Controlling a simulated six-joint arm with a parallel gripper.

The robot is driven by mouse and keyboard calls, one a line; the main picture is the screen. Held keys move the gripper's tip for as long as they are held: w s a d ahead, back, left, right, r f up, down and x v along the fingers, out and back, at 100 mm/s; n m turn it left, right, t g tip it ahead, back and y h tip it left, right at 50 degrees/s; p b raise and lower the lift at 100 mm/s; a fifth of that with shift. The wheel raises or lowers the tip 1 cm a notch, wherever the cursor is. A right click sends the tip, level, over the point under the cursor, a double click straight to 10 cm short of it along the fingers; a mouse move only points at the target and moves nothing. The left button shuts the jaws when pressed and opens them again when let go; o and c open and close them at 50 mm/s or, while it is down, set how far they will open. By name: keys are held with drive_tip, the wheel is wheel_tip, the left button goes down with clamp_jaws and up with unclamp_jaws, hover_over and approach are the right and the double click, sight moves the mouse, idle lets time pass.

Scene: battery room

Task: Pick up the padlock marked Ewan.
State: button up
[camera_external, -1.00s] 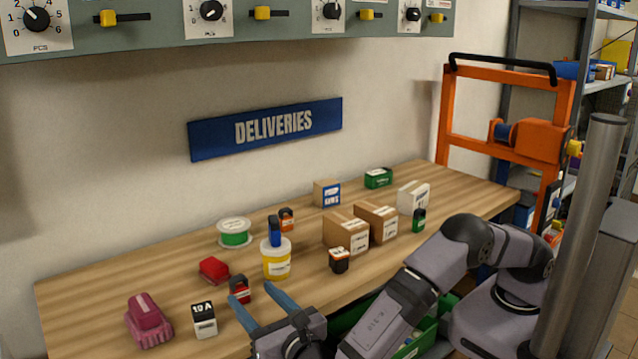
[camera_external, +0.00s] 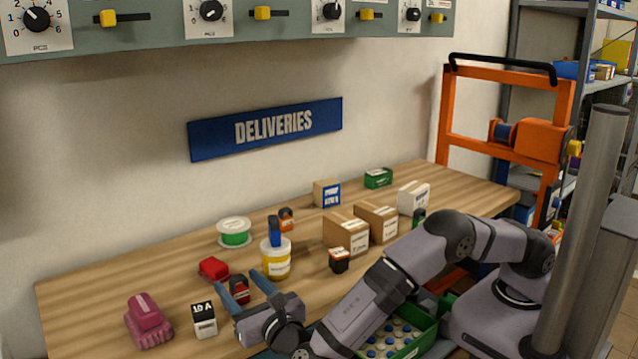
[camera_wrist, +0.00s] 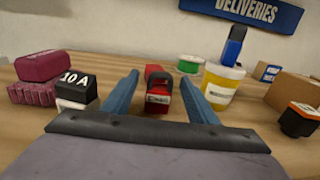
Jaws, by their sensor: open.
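A small red-and-black padlock (camera_external: 239,291) with a white label stands on the wooden bench. The wrist view shows it upright (camera_wrist: 157,99), but its label is too small to read surely. My gripper (camera_external: 238,281) is open, its two blue fingers pointing toward the wall. In the wrist view the fingers (camera_wrist: 159,76) lie to either side of the padlock, which appears between them. I cannot tell whether either finger touches it. Other small labelled block-like items stand about: an orange-and-black one (camera_external: 339,261), another orange one (camera_external: 286,219) and a green one (camera_external: 418,216).
A black-and-white 10 A block (camera_external: 204,320) and a maroon item (camera_external: 148,321) stand left of my gripper. A red item (camera_external: 213,268) lies behind. Cartons (camera_external: 346,233) stand farther right.

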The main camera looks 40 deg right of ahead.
drive_tip(key=shift+w, duration=0.55)
drive_tip(key=c, duration=1.2)
wheel_tip(320, 180, up, 28)
drive_tip(key=shift+p, duration=0.45)
